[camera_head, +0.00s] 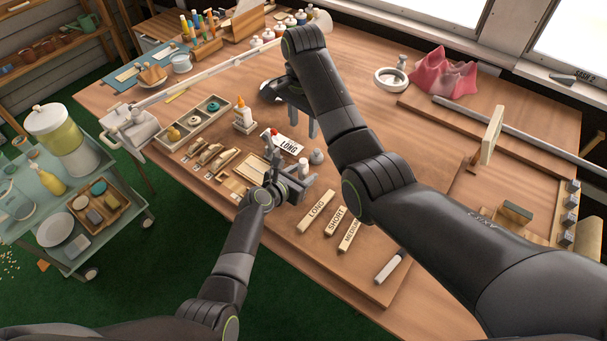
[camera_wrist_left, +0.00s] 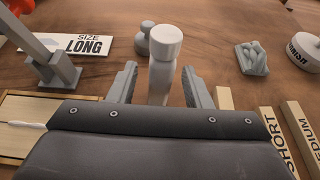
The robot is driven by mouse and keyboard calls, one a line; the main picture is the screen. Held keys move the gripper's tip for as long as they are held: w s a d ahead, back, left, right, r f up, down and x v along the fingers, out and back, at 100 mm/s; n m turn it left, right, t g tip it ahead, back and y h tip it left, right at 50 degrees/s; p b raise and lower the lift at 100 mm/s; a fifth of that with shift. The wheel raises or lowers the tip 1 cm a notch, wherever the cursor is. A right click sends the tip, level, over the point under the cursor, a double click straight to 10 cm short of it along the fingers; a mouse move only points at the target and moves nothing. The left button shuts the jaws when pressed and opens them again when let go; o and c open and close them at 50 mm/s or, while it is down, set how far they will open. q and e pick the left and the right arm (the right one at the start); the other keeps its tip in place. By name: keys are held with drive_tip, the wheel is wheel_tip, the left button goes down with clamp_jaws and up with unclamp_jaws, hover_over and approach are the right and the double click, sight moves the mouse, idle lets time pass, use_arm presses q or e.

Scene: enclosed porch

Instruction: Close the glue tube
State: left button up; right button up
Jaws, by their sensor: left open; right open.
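A small white bottle with a white cap (camera_wrist_left: 164,65) stands upright between the two fingers of my left gripper (camera_wrist_left: 158,90) in the left wrist view. The fingers are open, with visible gaps on both sides of it. In the head view the bottle (camera_head: 303,166) shows beside my left gripper (camera_head: 294,183), low over the table. Another white bottle with an orange tip (camera_head: 241,112) stands in a small wooden holder farther back. I cannot tell for sure which is the glue tube. My right gripper (camera_head: 298,120) is open and empty above the table, behind the SIZE LONG card (camera_head: 287,144).
A grey knobbed piece (camera_wrist_left: 145,38) stands just behind the white-capped bottle. A grey upright stand (camera_wrist_left: 50,62) is to the left. Wooden strips marked LONG (camera_head: 316,212), SHORT and MEDIUM lie at front right. A compartment tray (camera_head: 188,125) lies left.

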use_arm(q)
drive_tip(key=p+v, duration=0.1)
drive_tip(key=v, duration=1.5)
drive_tip(key=shift+s+a+p, duration=0.2)
drive_tip(key=shift+s+p, duration=0.05)
drive_tip(key=shift+p, duration=0.15)
drive_tip(key=shift+f, duration=0.1)
